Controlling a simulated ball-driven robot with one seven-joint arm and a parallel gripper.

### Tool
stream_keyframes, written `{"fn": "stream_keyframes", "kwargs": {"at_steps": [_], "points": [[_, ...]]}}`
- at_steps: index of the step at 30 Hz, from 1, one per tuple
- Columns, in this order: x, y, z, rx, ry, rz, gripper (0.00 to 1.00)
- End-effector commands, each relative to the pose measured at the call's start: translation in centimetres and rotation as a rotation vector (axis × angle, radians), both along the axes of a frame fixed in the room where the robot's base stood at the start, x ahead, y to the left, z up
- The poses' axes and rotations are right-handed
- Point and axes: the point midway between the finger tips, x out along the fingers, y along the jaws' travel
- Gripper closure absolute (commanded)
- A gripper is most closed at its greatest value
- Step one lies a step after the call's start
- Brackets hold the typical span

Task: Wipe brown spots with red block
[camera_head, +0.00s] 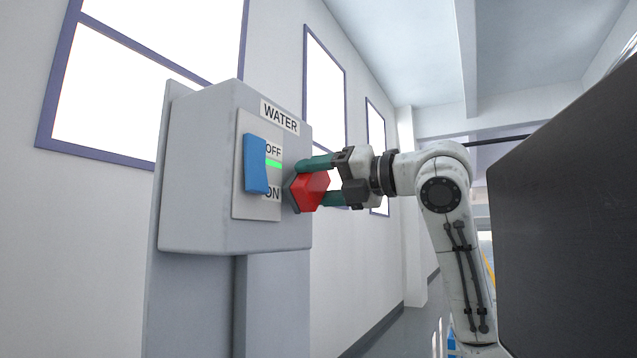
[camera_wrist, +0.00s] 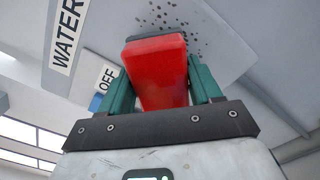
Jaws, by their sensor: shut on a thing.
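The red block (camera_head: 312,187) is held between the green fingers of my gripper (camera_head: 318,180), beside the right edge of the grey WATER control box (camera_head: 195,160). In the wrist view the red block (camera_wrist: 158,78) fills the space between the fingertips (camera_wrist: 160,70), with a dark layer at its far end. A cluster of small dark spots (camera_wrist: 172,18) shows on the box's grey side face, just beyond and around the block's far end. I cannot tell whether the block touches that face. The block hides part of the spotted area. The spots do not show in the head view.
A blue switch (camera_head: 255,164) with OFF and ON labels and a green bar is on the box's front. The box stands on a grey post (camera_head: 270,300). A wall with windows is behind. A large dark panel (camera_head: 570,210) fills the right side.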

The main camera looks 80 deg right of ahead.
Motion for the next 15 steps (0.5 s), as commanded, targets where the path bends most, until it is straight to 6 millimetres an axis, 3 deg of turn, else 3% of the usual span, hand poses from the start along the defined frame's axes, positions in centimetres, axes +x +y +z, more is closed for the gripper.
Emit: {"fn": "stream_keyframes", "kwargs": {"at_steps": [15], "points": [[0.63, -0.17, 0.03, 0.0, -0.001, -0.001, 0.61]]}}
